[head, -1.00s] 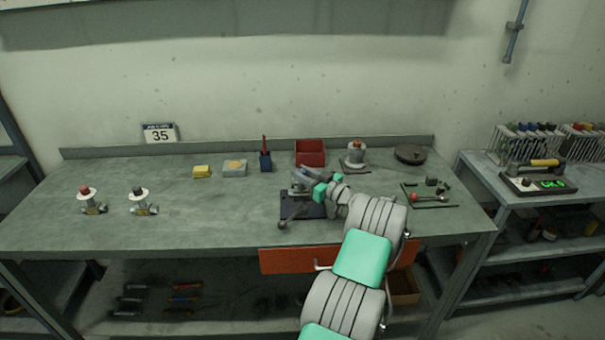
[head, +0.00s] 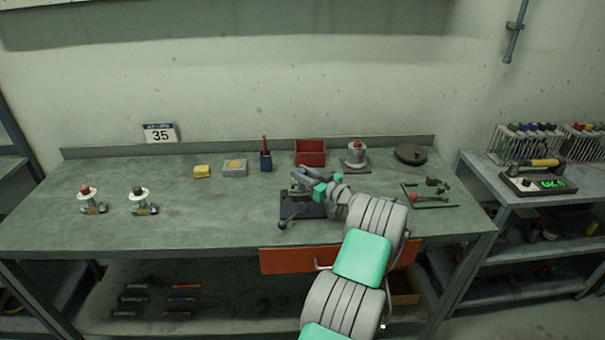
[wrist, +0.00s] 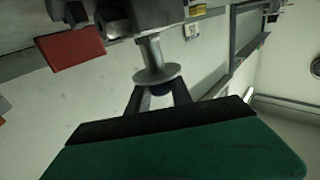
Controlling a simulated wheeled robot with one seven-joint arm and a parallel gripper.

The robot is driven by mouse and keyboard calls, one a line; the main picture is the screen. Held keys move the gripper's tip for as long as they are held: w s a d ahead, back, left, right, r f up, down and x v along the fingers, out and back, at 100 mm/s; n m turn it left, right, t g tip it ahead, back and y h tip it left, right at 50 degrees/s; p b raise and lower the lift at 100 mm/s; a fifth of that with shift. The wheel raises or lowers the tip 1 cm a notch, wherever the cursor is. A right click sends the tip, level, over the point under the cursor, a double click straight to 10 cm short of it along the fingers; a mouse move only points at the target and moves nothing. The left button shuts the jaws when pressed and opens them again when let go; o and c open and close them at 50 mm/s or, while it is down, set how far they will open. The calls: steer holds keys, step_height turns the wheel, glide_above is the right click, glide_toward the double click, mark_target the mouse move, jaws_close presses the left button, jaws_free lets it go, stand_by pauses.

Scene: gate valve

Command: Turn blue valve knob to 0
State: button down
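Contact is partly hidden. In the head view my gripper (head: 302,178) is over a dark vise-like fixture (head: 290,208) on the bench. The knob is hidden there. No dial mark or pointer is readable on the knob. A sign (head: 159,133) on the bench reads 35.
A red-knobbed valve (head: 90,200) and a black-knobbed valve (head: 143,201) stand at the bench's left. A red bin (head: 310,153), blue holder (head: 265,161) and another valve-like piece (head: 356,156) stand behind my gripper. The bench's left middle (head: 210,215) is clear.

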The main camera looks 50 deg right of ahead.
steer(key=c, duration=1.1)
jaws_free()
steer(key=shift+c, duration=0.2)
steer(key=s, duration=0.2)
steer(key=s+b, duration=0.1)
steer(key=s, duration=0.2)
steer(key=s+b, duration=0.1)
steer(key=s, duration=0.1)
steer(key=shift+s+a, duration=0.4)
